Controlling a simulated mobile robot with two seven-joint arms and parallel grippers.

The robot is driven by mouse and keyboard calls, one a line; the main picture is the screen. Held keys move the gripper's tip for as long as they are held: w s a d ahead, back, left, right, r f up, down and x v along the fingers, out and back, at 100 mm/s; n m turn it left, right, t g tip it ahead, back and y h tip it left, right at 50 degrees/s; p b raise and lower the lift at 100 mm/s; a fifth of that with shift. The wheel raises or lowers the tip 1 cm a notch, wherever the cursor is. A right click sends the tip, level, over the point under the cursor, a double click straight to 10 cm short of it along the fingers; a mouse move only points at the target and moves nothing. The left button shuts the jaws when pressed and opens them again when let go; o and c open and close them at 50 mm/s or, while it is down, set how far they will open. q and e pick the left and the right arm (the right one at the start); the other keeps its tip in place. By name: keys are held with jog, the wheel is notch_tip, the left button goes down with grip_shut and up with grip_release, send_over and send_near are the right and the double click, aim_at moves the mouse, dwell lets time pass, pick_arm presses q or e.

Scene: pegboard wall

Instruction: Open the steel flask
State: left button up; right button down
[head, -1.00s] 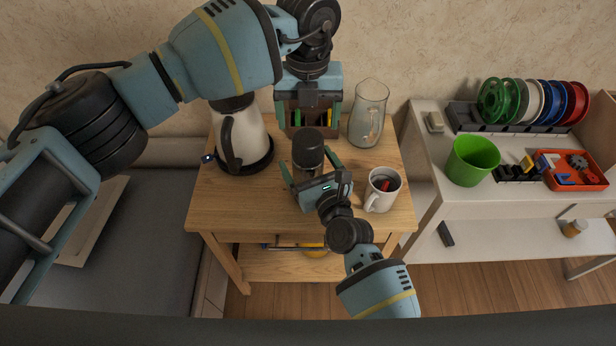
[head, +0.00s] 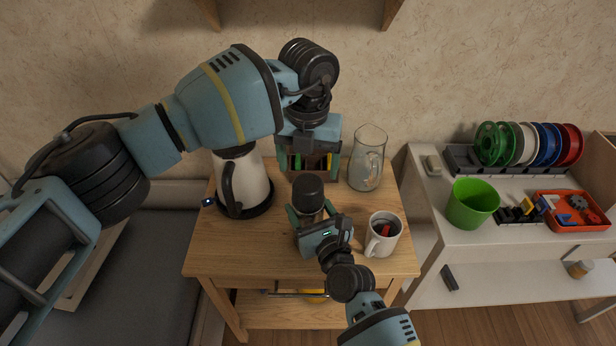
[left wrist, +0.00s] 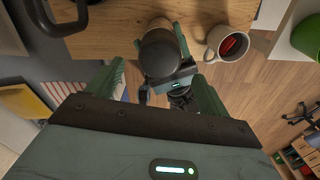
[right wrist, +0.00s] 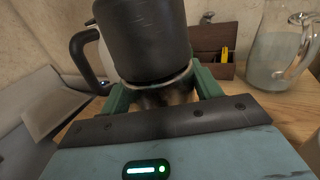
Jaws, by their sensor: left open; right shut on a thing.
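The steel flask (head: 309,212) stands upright on the wooden table, its black lid (head: 307,190) on top. My right gripper (head: 311,209) is shut on the flask's body, below the lid. In the right wrist view the dark lid (right wrist: 145,40) rises above a steel band, with a finger on each side of the body. My left gripper (head: 309,168) is open and empty, pointing down above and behind the flask. In the left wrist view the round lid (left wrist: 161,52) shows beyond and between the spread fingers, apart from them. The lower flask is mostly hidden.
A white jug with black handle (head: 246,182) stands left of the flask. A glass pitcher (head: 368,160) is behind right, and a white mug (head: 383,236) with something red inside is right. A box with coloured items (head: 298,162) is behind. A white shelf (head: 420,185) stands right.

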pick_arm(q)
jog(key=m, duration=0.9)
jog(key=shift+m, duration=0.3)
jog(key=m, duration=0.4)
jog(key=shift+m, duration=0.3)
jog(key=m, duration=0.4)
jog(key=shift+m, duration=0.3)
jog(key=m, duration=0.4)
jog(key=shift+m, duration=0.3)
jog(key=m, duration=0.4)
jog(key=shift+m, duration=0.3)
jog(key=m, duration=0.4)
jog(key=shift+m, duration=0.3)
jog(key=m, duration=0.5)
jog(key=shift+m, duration=0.3)
